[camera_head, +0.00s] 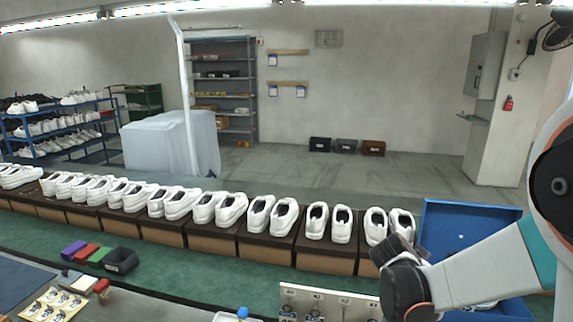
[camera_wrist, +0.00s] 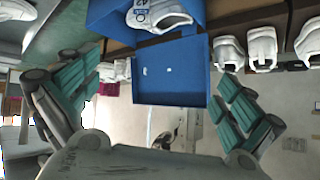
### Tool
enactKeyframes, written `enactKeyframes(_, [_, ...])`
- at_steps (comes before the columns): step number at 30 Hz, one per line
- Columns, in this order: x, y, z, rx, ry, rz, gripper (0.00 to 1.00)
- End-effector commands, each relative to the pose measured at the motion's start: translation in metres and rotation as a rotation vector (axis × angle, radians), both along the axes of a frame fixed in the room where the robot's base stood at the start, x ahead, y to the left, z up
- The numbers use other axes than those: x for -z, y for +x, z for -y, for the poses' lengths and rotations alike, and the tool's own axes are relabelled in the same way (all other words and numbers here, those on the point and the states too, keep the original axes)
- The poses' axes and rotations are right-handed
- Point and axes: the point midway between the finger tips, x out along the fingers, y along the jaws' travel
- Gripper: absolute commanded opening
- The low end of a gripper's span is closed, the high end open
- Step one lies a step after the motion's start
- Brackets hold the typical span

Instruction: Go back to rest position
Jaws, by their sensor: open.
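My gripper shows in the wrist view (camera_wrist: 155,110) with its two green-padded fingers spread wide and nothing between them. In the head view my arm comes in from the right, and its dark end (camera_head: 405,285) is low at the right, in front of the blue box (camera_head: 470,225). The fingertips are hard to make out there. The blue box's open lid also shows in the wrist view (camera_wrist: 155,72), with a white shoe (camera_wrist: 158,14) with dark lettering in the box part beyond it.
A row of white shoe pairs (camera_head: 270,215) stands on brown boxes (camera_head: 170,232) along the line. Small coloured blocks (camera_head: 86,252) and a sticker sheet (camera_head: 50,304) lie at the lower left. Open floor lies behind the line.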

Motion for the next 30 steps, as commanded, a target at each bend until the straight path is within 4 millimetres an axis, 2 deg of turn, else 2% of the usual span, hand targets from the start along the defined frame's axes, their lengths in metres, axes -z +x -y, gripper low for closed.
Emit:
enactKeyframes(6, [-0.022, -0.042, -0.032, -0.183, 0.033, -0.119, 1.0])
enactKeyframes(15, [-0.039, -0.108, -0.078, -0.46, 0.059, -0.241, 1.0])
enactKeyframes(22, [-0.04, -0.163, -0.114, -0.683, 0.063, -0.296, 1.0])
enactKeyframes(30, [-0.03, -0.221, -0.153, -0.929, 0.044, -0.318, 1.0])
